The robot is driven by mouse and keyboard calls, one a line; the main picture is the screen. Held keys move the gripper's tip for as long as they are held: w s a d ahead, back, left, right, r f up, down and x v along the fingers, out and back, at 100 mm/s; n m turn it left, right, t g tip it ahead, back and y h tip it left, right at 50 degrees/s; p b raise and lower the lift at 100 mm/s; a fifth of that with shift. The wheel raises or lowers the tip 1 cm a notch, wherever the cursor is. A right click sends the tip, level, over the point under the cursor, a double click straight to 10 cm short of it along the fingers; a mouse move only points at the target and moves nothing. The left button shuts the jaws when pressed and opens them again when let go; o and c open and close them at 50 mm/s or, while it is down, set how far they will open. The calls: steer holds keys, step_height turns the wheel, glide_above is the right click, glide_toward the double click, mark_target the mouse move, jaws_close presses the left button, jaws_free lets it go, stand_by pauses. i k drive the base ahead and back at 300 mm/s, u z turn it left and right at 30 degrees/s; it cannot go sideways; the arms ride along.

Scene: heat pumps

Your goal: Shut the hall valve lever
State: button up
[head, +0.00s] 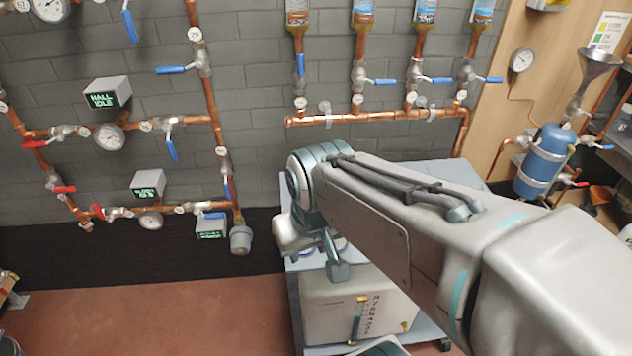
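A small grey box (108,95) with a lit display reading "HALL IDLE" is on the wall at the upper left. Below it runs a horizontal copper pipe (195,120) with a round gauge (109,137). To the gauge's right, a valve on this pipe has a blue lever (172,149) hanging down, across the pipe. At the pipe's left end is a red lever (34,145). I cannot read any tag naming the hall valve. My gripper (337,266) is at the picture's middle, right of these valves and apart from them. Its fingers are mostly hidden by my wrist.
A lower branch has another display box (149,184) and a blue lever (211,204). Several blue-levered valves sit under bottles above a copper manifold (385,116). A wheeled cart (425,330) stands below my arm. The floor (150,315) at left is clear.

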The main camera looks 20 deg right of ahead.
mark_target(300, 82)
steer(key=u, duration=0.3)
steer(key=k, duration=0.65)
steer(key=z, duration=0.9)
steer(key=i, duration=0.5)
steer(key=u, duration=0.05)
steer(key=k, duration=0.5)
steer(key=z, duration=0.9)
steer(key=i, duration=0.7)
steer(key=u, duration=0.95)
